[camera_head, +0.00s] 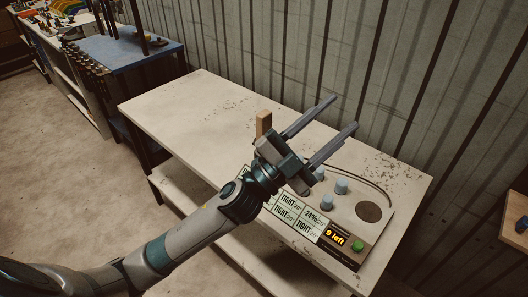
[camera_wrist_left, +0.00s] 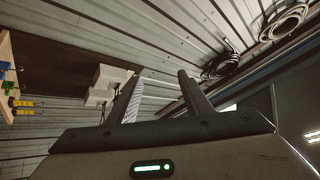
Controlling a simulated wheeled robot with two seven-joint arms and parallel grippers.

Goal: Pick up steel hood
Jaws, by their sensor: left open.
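My left gripper (camera_head: 345,111) is open and empty in the head view, with its two long grey fingers apart and pointing up and right above the pale workbench (camera_head: 190,112). Its fingers also show apart in the left wrist view (camera_wrist_left: 157,76), with nothing between them. I cannot make out a steel hood in either view. A control panel (camera_head: 376,232) sits on the bench below and right of the gripper, partly hidden by my left arm. My right gripper is not in view.
A wooden block (camera_head: 263,123) stands upright beside the gripper. The bench's left part is clear. A corrugated wall (camera_head: 300,60) rises behind. A blue-topped table (camera_head: 110,48) with dark posts stands at upper left. Coiled hoses (camera_wrist_left: 287,20) hang in the wrist view.

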